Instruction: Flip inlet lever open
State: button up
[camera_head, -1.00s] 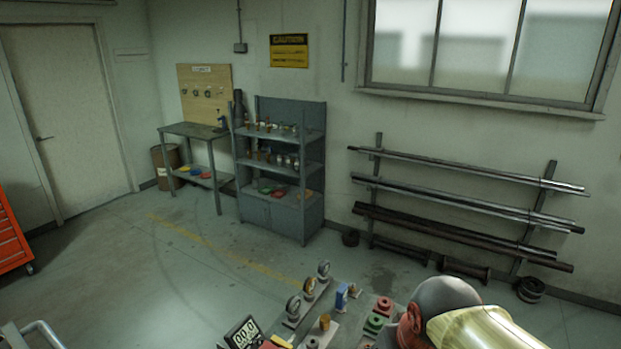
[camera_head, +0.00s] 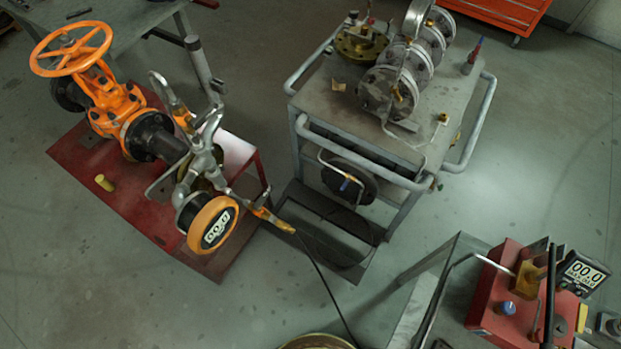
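The gate valve (camera_head: 113,112) is orange with an orange handwheel (camera_head: 70,48) and stands on a red base plate (camera_head: 85,158) at the left. Silver pipe fittings (camera_head: 205,150) join its near end, beside a round orange-rimmed gauge (camera_head: 213,225). A lever with an orange-yellow grip (camera_head: 272,219) points right and down from the fittings. Another orange-handled piece (camera_head: 181,113) stands above them. I cannot tell which is the inlet lever, or whether it is open. My gripper is not in view.
A grey cart (camera_head: 447,105) with round metal flanges stands at the centre right. A red pump box (camera_head: 493,290) and a digital gauge (camera_head: 583,273) are at the lower right. A black hose (camera_head: 325,285) runs across the floor. Floor left of the base plate is clear.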

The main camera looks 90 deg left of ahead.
aim_at(259, 203)
jog(key=u, duration=0.5)
jog(key=j+u, duration=0.15)
jog(key=u, duration=0.8)
jog(key=j+u, duration=0.1)
jog(key=u, duration=0.4)
jog(key=j+u, duration=0.1)
jog(key=u, duration=0.85)
jog(key=i+u, duration=0.1)
jog(key=u, duration=0.4)
